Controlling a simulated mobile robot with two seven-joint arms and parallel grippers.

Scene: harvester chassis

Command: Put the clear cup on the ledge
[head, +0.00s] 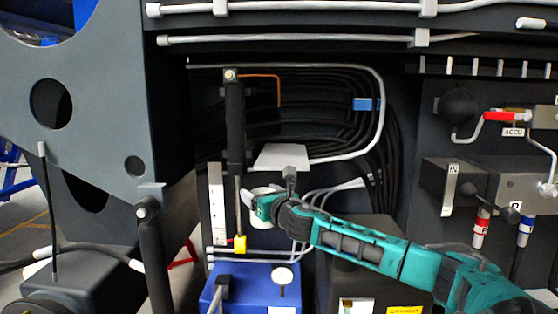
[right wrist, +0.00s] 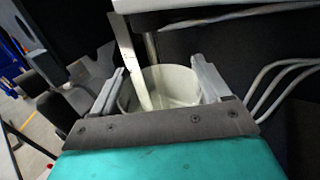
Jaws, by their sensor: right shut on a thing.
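My right gripper (head: 258,207) reaches in from the right on its teal arm. It is shut on the clear cup (right wrist: 180,84), which looks pale and whitish between the two fingers in the right wrist view. In the head view only small pale parts of the cup show around the gripper. A light grey plate (head: 282,156), which looks like the ledge, sticks out just above and behind the gripper. In the right wrist view a pale edge (right wrist: 190,20) crosses the top, beyond and above the cup. The cup is apart from the plate. My left gripper is not in view.
A black cylinder (head: 235,120) with a thin rod and yellow end (head: 239,244) hangs just left of the gripper. Below are a blue box (head: 250,287) with a gauge (head: 283,276). Black hoses (head: 330,115) run behind. Valves with a red handle (head: 498,116) are at right.

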